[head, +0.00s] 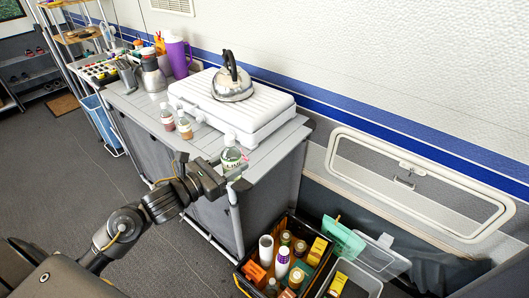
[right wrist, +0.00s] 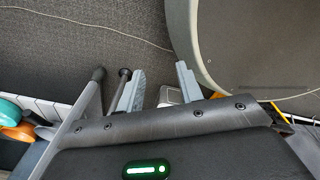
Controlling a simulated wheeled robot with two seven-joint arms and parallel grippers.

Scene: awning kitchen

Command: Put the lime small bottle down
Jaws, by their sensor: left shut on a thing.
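The lime small bottle (head: 231,154) is clear with a white cap and a green label. It stands upright in my left gripper (head: 233,174), which is shut on its lower part. In the head view they are at the front right edge of the grey cabinet top (head: 264,158). I cannot tell whether the bottle's base touches the top. My right gripper (right wrist: 160,88) shows only in the right wrist view, with its fingers apart and nothing seen held between them.
Two small bottles (head: 184,128) (head: 167,117) stand left of the lime one. A white case (head: 215,112) with a kettle (head: 232,84) on it fills the cabinet's back. A purple jug (head: 177,57) stands further left. A black crate (head: 247,277) of bottles is on the floor below.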

